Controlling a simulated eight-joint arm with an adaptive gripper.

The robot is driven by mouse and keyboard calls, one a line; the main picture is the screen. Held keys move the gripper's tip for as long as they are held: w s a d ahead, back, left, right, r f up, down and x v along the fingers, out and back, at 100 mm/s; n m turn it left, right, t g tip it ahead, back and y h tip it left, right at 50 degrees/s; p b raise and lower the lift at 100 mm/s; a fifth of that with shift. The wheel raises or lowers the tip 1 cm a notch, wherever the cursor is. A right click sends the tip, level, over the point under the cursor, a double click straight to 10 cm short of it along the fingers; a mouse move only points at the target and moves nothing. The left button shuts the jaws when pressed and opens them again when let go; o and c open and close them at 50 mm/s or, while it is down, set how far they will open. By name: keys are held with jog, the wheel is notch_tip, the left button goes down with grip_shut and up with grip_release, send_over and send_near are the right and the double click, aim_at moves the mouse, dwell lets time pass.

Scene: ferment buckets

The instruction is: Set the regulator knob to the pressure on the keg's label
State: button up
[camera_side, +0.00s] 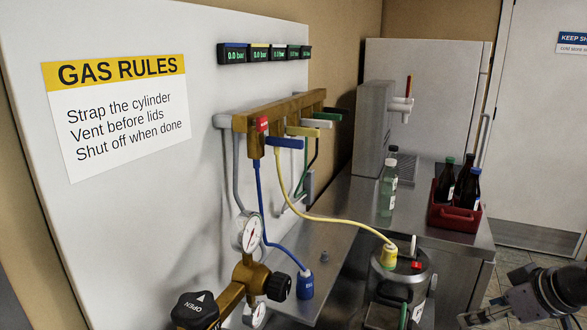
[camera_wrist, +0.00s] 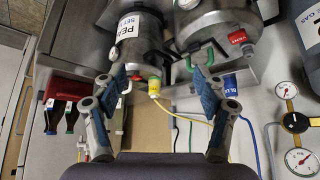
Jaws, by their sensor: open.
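My gripper (camera_wrist: 160,75) is open and empty, its two blue-padded fingers spread wide in the wrist view. In the side view part of my gripper (camera_side: 490,314) shows at the lower right, apart from the brass regulator (camera_side: 246,274). The regulator carries a round gauge (camera_side: 247,232) and a black knob (camera_side: 277,287); the gauge reading is too small to tell. A steel keg (camera_side: 408,278) stands right of it. In the wrist view a white keg label (camera_wrist: 130,28) shows "PEA" and "SET"; the rest is turned away, so the pressure is unreadable.
A black valve knob marked OPEN (camera_side: 196,310) sits left of the regulator. A brass manifold (camera_side: 280,108) with coloured levers hangs on the wall, under several small displays (camera_side: 234,55). A yellow hose (camera_side: 340,219) crosses to the keg. A red crate (camera_side: 455,214) holds dark bottles.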

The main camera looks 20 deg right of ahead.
jog(key=w+a+r+g+y, duration=0.1)
jog(key=w+a+g+y, duration=0.1)
jog(key=w+a+y, duration=0.4)
jog(key=w+a+r+g+y, duration=0.1)
jog(key=w+a+r+y, duration=0.2)
jog(key=a, duration=0.6)
jog(key=n+g+y, duration=0.1)
jog(key=g+y, duration=0.3)
jog(key=y, duration=0.4)
send_near(288, 286)
jog(key=a, duration=0.7)
jog(key=a+f, duration=0.1)
jog(key=a, duration=0.3)
jog(key=shift+w+a+f, duration=0.1)
jog(key=shift+a, duration=0.15)
jog(key=c, duration=1.2)
